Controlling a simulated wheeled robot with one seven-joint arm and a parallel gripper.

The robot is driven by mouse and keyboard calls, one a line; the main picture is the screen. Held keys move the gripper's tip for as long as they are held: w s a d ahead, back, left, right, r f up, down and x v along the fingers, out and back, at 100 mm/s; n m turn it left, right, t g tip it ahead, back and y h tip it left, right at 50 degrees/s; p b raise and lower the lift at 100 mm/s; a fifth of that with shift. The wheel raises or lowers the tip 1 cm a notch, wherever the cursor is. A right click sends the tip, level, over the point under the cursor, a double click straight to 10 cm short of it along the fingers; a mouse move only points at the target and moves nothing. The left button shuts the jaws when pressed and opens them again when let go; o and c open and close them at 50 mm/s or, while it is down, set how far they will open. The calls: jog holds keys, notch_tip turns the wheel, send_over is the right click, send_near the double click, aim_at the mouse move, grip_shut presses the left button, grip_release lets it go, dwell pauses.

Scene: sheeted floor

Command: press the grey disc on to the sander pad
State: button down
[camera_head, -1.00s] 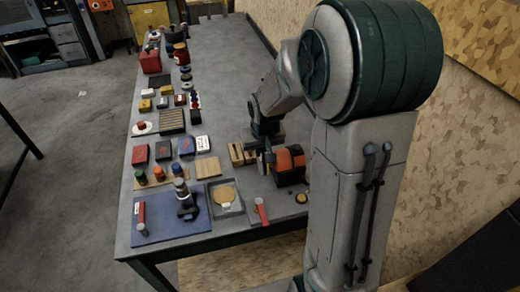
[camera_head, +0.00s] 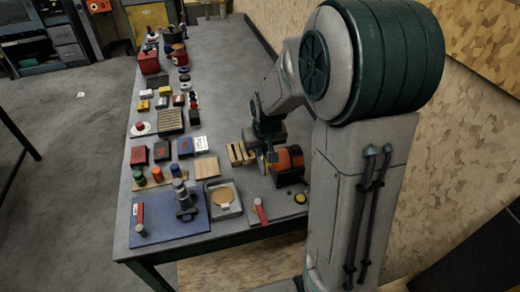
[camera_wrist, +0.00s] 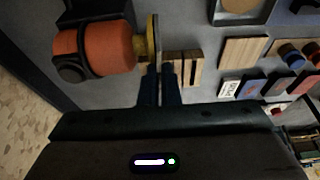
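The sander (camera_head: 289,162), with an orange body and a dark mount, lies on the bench beside my gripper. In the wrist view the sander (camera_wrist: 95,47) lies on its side, with a yellow ring (camera_wrist: 140,44) at its pad end. The grey disc (camera_wrist: 155,36) stands edge-on, close against that end; I cannot tell whether it touches the pad. My gripper (camera_wrist: 160,70) appears shut on the disc's lower edge, its two dark fingers close together. In the head view my gripper (camera_head: 268,152) is just left of the sander, and the disc is hard to make out.
Wooden blocks (camera_head: 240,154) stand just left of my gripper. A grey tray (camera_head: 211,213) holds a tan disc (camera_head: 222,195). A blue mat (camera_head: 160,224) and a red-handled tool (camera_head: 260,210) lie near the front edge. Several small objects line the left side; the bench behind my gripper is clear.

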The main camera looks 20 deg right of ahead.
jog(key=c, duration=1.6)
grip_release()
jog(key=shift+r, duration=0.1)
jog(key=b+v, duration=0.1)
jog(key=v, duration=1.3)
jog(key=s+f, duration=0.1)
jog(key=s, duration=0.4)
jog(key=s+a+f, duration=0.1)
jog(key=s, duration=0.5)
jog(key=s+f, duration=0.1)
jog(key=s, duration=0.4)
jog(key=shift+s+a+f, duration=0.2)
jog(key=shift+s+a, duration=0.1)
